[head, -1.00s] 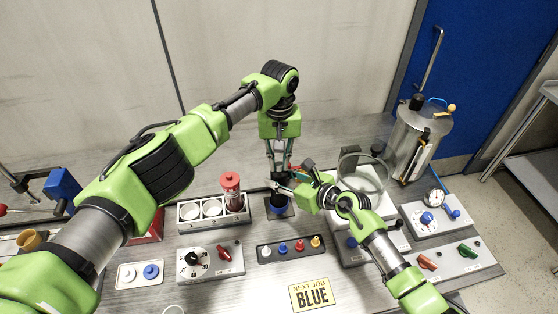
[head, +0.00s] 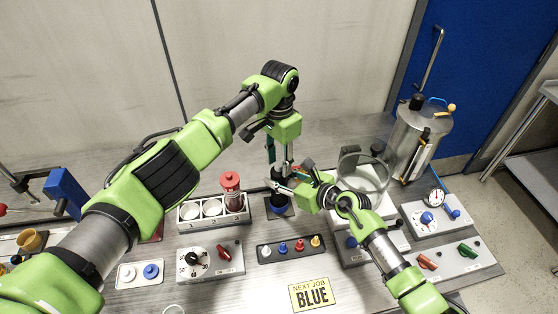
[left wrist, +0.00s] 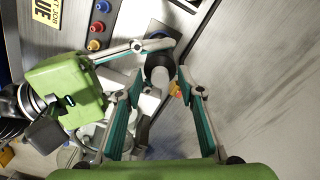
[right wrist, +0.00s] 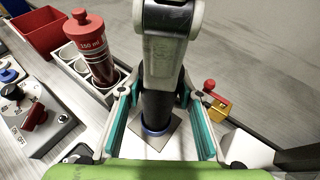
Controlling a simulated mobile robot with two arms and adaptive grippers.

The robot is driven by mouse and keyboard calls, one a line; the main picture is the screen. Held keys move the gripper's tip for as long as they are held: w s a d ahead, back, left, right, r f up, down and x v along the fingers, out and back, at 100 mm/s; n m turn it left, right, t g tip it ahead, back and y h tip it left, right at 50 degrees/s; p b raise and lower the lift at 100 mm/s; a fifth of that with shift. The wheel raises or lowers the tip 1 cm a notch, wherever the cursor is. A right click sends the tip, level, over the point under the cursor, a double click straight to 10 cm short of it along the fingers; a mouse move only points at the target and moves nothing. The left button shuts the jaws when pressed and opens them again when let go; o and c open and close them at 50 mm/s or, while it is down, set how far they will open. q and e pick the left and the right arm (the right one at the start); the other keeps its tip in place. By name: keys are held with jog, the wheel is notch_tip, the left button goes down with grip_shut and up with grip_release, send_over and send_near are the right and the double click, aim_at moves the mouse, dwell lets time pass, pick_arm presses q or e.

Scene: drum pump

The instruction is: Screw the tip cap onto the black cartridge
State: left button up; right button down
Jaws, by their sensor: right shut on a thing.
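The black cartridge (head: 278,187) stands upright in a blue-ringed seat (head: 279,210) at the middle of the bench. My right gripper (head: 289,183) is shut on its upper part from the right; its fingers also flank the cartridge (right wrist: 157,105) in the right wrist view. My left gripper (left wrist: 160,72) points down over the cartridge's top. Its fingers are apart, one on each side of a pale grey round piece (left wrist: 160,77) on the top, probably the tip cap. The left gripper hides the top in the head and right wrist views, so the cap's seating cannot be seen.
A rack (head: 207,221) with a red-capped bottle (head: 231,190) stands left of the cartridge. In front is a dark strip (head: 291,250) with several coloured knobs. A glass-like round vessel (head: 364,172) is close on the right, beside my right arm. A sign reads "NEXT JOB BLUE" (head: 312,294).

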pick_arm(q)
jog(key=shift+r, duration=0.1)
notch_tip(320, 180, up, 12)
dwell(0.4)
pick_arm(e)
jog(key=c, duration=1.4)
grip_release()
jog(key=v, duration=1.2)
jog(key=shift+f, duration=0.1)
